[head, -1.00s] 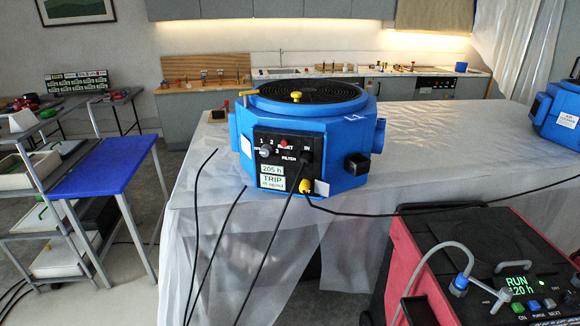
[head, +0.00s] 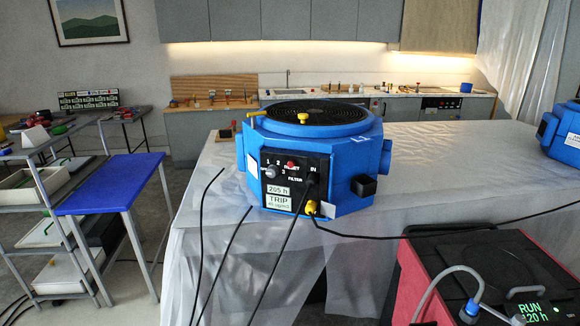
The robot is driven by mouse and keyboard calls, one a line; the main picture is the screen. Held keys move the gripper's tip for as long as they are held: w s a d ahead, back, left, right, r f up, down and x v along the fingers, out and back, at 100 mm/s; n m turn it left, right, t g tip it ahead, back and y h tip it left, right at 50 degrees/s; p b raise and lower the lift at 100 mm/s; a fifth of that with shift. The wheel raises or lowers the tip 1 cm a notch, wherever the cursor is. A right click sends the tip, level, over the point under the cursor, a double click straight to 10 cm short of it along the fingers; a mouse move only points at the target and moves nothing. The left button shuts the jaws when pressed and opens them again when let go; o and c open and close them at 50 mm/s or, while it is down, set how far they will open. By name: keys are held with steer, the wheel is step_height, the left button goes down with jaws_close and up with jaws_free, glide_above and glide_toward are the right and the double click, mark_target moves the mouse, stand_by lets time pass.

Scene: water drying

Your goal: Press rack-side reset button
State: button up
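A blue air-cleaning unit (head: 318,165) stands on a table covered in translucent plastic sheeting. Its black front panel (head: 283,168) carries a grey knob with numbers, a small red reset button (head: 291,164) with its label partly covered, and a socket marked IN with a black plug in it. Below, a display (head: 278,197) reads 205 h and TRIP. My gripper is not in view, so nothing of its state shows.
A red and black machine (head: 480,270) at the lower right reads RUN, 120 h. A blue-topped stand (head: 108,183) is at left. Black cables (head: 285,258) hang down the sheeted table front (head: 240,285). Another blue unit (head: 565,135) is at the right edge. Floor shows between stand and table.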

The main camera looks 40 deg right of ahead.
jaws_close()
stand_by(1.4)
